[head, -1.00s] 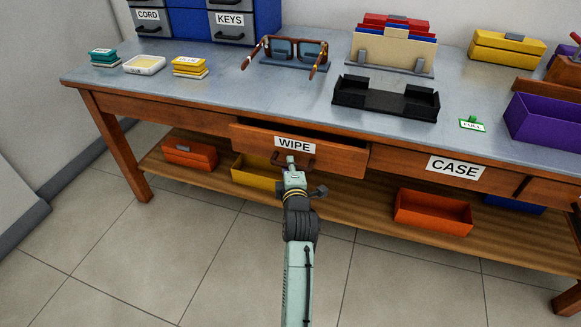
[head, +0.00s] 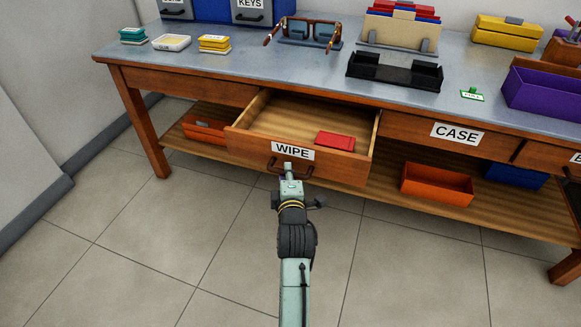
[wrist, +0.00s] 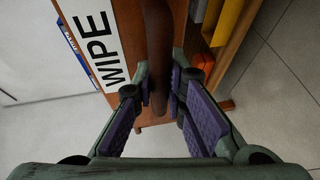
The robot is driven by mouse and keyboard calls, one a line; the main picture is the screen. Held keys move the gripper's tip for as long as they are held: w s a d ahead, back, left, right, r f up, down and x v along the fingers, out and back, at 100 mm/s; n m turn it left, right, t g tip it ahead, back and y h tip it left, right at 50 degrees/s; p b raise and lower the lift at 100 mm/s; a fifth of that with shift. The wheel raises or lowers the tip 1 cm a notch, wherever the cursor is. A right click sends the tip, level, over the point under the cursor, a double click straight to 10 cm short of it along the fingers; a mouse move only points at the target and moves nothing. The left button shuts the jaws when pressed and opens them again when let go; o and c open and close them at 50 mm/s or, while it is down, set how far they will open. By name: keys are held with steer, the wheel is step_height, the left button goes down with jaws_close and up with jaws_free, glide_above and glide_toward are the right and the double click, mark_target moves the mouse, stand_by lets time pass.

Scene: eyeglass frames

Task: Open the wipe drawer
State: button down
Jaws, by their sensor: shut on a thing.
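The wipe drawer (head: 305,162) is pulled well out from under the table, and its inside shows in the head view. Its front carries a white WIPE label (head: 293,151), which also shows in the wrist view (wrist: 92,45). A flat red item (head: 335,141) lies inside toward the right. My gripper (head: 289,170) is at the drawer's front. In the wrist view my gripper (wrist: 160,95) has its purple-padded fingers on both sides of the dark bar handle (wrist: 158,50), shut on it.
The CASE drawer (head: 452,137) to the right is shut. An orange bin (head: 436,185) and a blue bin (head: 515,176) stand on the lower shelf. The tabletop (head: 240,70) holds glasses (head: 311,32) and a black tray (head: 394,72). The floor before the table is clear.

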steer(key=shift+s+a, duration=0.15)
steer(key=shift+s, duration=0.35)
steer(key=c, duration=1.6)
jaws_free()
